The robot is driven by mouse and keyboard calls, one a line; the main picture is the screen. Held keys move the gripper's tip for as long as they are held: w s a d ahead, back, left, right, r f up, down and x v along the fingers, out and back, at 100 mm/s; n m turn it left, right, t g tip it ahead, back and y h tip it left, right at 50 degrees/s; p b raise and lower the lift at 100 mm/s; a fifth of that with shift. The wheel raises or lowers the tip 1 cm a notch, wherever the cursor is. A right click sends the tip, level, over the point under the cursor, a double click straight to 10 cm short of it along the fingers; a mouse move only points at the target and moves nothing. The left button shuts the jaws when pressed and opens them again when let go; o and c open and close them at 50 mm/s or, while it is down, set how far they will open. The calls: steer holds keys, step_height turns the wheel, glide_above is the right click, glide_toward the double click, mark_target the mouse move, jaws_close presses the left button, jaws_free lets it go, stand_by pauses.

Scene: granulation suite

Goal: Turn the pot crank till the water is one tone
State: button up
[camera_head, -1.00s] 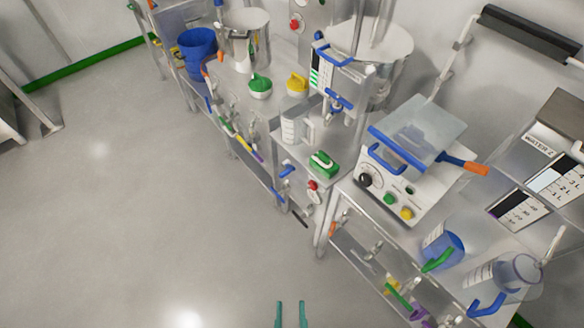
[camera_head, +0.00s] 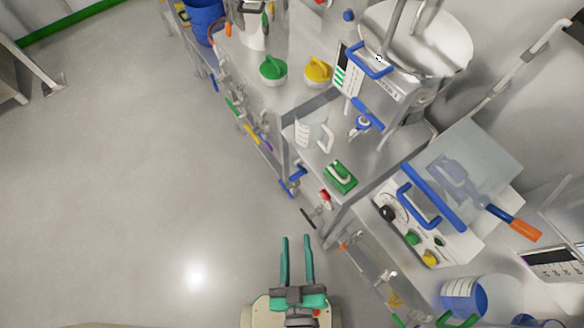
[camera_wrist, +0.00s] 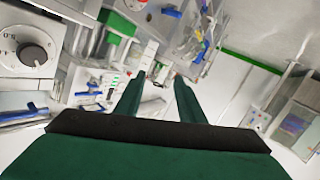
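A large steel pot (camera_head: 447,42) with a shiny rim stands at the upper right in the head view. Rods rise over it, and a blue bar handle (camera_head: 370,60) and a blue tap-like lever (camera_head: 368,114) are on the unit at its front. I cannot tell which part is the crank. The water and its tone cannot be made out. My gripper (camera_head: 297,238) is open and empty, in front of the benches, well apart from the pot. Its two green fingers also show in the wrist view (camera_wrist: 158,80), with nothing between them.
A white jug (camera_head: 307,133), a green-handled block (camera_head: 340,177), and green (camera_head: 272,68) and yellow (camera_head: 318,70) knobbed items stand on the bench. A control box (camera_head: 440,235) with a clear cover is at right. Valves and levers jut from the bench fronts. Floor (camera_head: 130,180) at left is clear.

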steer(key=w+d+f+n+y, duration=0.2)
steer(key=w+f+n, duration=0.5)
steer(key=w+n, duration=0.1)
steer(key=n+t+y, duration=0.1)
steer(key=n+t, duration=0.1)
steer(key=n, duration=0.7)
glide_toward(295, 177)
steer(key=w+a+r, duration=0.1)
steer(key=w+r, duration=0.2)
steer(key=r, duration=0.3)
steer(key=shift+g, duration=0.7)
steer(key=w+f, duration=0.4)
steer(key=w, duration=0.1)
steer(key=w+a+f, duration=0.1)
steer(key=w+f, duration=0.1)
steer(key=f, duration=0.1)
steer(key=shift+w, duration=0.25)
jaws_close()
